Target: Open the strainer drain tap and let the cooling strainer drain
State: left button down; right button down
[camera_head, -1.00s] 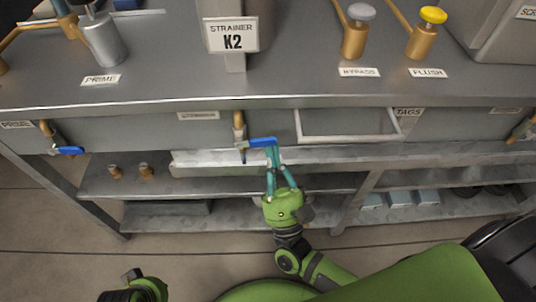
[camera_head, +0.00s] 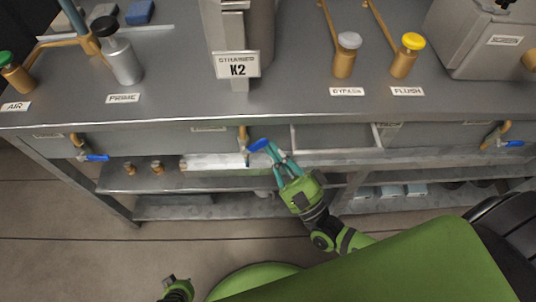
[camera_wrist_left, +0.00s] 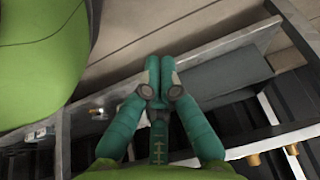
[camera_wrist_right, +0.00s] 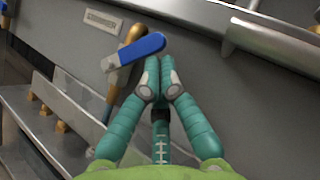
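The strainer drain tap (camera_head: 243,135), brass with a blue lever (camera_head: 258,145), sits on the bench front below the cooling strainer (camera_head: 238,35) labelled K2. Its lever points right and outward. It also shows in the right wrist view (camera_wrist_right: 140,48). A thin pale streak runs below the tap there; I cannot tell if it is water or spout. My right gripper (camera_head: 268,152) is shut with nothing seen between its fingers; the tips are close beside the lever's free end, contact unclear. My left gripper (camera_wrist_left: 160,75) is shut and empty, away from the tap.
Other blue-levered taps are at left (camera_head: 96,157) and right (camera_head: 512,143). Brass valves, bypass (camera_head: 345,62) and flush (camera_head: 404,62), stand on the bench top.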

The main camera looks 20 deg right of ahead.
pick_arm(q)
jog(key=s+r+g+p, duration=0.1)
jog(key=s+p, duration=0.2)
jog(key=s, duration=0.5)
jog(key=s+a+r+g+p, duration=0.1)
jog(key=s+p, duration=0.3)
jog(key=s, duration=0.4)
jog(key=shift+s+a+g+y, duration=0.25)
jog(key=shift+a+g+y, duration=0.05)
jog(key=shift+g, duration=0.4)
pick_arm(e)
jog(key=n+g, duration=0.1)
jog(key=r+n+g, duration=0.1)
jog(key=n, duration=0.1)
jog(key=a+r+n+g+y, duration=0.1)
jog(key=shift+w+r+n, duration=0.15)
jog(key=shift+n, duration=0.25)
